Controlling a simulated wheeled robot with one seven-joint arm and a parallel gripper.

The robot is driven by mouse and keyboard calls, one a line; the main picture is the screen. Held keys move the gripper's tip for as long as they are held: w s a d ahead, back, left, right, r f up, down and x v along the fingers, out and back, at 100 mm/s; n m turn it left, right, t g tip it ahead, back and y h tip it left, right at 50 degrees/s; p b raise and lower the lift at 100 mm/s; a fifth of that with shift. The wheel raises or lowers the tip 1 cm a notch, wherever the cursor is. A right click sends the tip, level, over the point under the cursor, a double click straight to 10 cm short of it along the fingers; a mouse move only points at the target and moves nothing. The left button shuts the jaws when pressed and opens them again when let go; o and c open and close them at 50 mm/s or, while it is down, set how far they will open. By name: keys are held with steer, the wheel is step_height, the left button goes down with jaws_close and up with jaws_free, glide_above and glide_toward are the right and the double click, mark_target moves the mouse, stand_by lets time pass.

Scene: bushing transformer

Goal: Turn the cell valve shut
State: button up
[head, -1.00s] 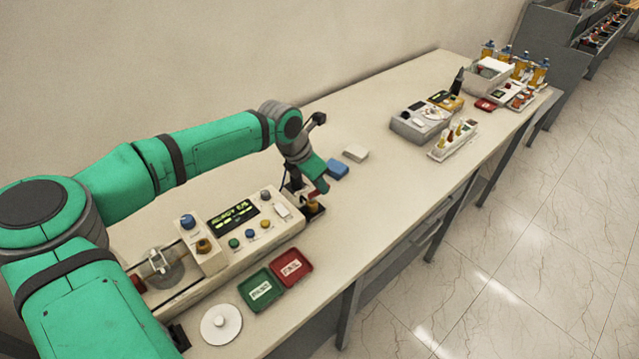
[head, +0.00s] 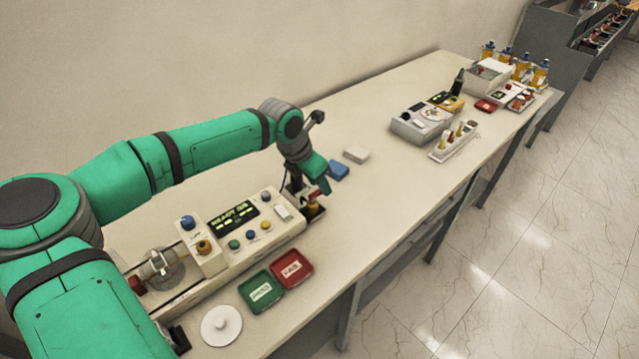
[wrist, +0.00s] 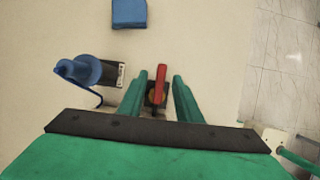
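The cell valve (head: 313,205) has a red lever handle on a brass-coloured body and stands at the right end of the cream test console (head: 250,238). In the wrist view its red handle (wrist: 160,82) points away from the wrist, roughly parallel to the fingers. My gripper (wrist: 158,86) is open, with one green finger on each side of the handle. Gaps show on both sides, so the fingers do not seem to touch it. In the head view my gripper (head: 314,186) is over the valve and partly hides it. The valve's base is partly hidden.
A blue fitting with a cable (wrist: 80,70) stands close left of the gripper in the wrist view. A blue block (head: 338,170) and a white block (head: 356,153) lie beyond. Green (head: 261,291) and red (head: 291,268) trays are in front of the console.

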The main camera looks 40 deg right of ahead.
steer(key=v, duration=1)
steer(key=shift+s, duration=0.1)
